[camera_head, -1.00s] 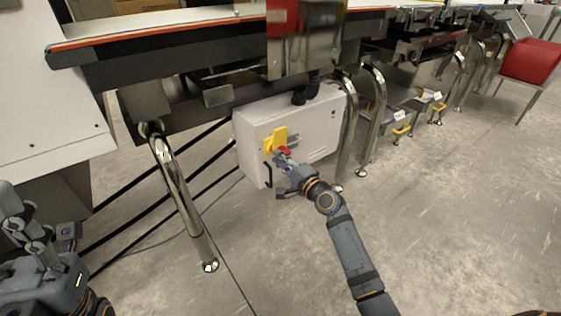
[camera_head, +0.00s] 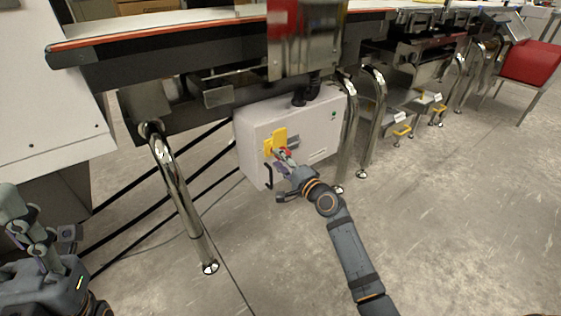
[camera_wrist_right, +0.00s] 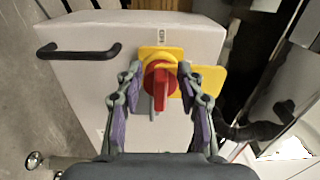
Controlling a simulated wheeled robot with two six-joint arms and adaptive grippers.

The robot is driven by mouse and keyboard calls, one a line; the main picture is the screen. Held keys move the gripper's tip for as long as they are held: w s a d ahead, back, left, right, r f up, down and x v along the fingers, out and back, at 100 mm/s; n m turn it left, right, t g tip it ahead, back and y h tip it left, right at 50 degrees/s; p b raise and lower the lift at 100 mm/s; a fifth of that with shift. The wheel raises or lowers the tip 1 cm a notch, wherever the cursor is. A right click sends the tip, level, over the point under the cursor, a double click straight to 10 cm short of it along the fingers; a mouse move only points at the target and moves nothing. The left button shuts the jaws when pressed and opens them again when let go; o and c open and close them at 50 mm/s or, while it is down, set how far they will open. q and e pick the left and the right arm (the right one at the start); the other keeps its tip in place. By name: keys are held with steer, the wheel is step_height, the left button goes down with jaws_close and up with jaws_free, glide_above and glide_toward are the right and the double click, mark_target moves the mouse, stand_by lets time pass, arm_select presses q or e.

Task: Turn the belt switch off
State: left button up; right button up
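The belt switch is a red rotary knob (camera_wrist_right: 161,84) on a yellow plate (camera_wrist_right: 158,54), fixed to the front of a pale control box (camera_head: 310,128). In the head view the knob (camera_head: 286,152) is partly covered by my right gripper (camera_head: 282,160). In the right wrist view my right gripper (camera_wrist_right: 158,76) has its fingers apart, one on each side of the knob. The knob's bar points up and down in that view. I cannot tell whether the fingertips touch it. My left gripper (camera_head: 22,222) is at the far left, away from the box; its opening is unclear.
A black handle (camera_wrist_right: 78,51) sticks out of the box beside the switch. Shiny conveyor legs (camera_head: 178,185) stand left and right of the box, and the belt frame (camera_head: 170,62) runs above. The floor (camera_head: 450,220) at right is clear.

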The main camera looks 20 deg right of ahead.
steer(key=shift+s+d, duration=0.1)
steer(key=shift+s, duration=0.1)
steer(key=v, duration=1.1)
steer(key=shift+s, duration=0.3)
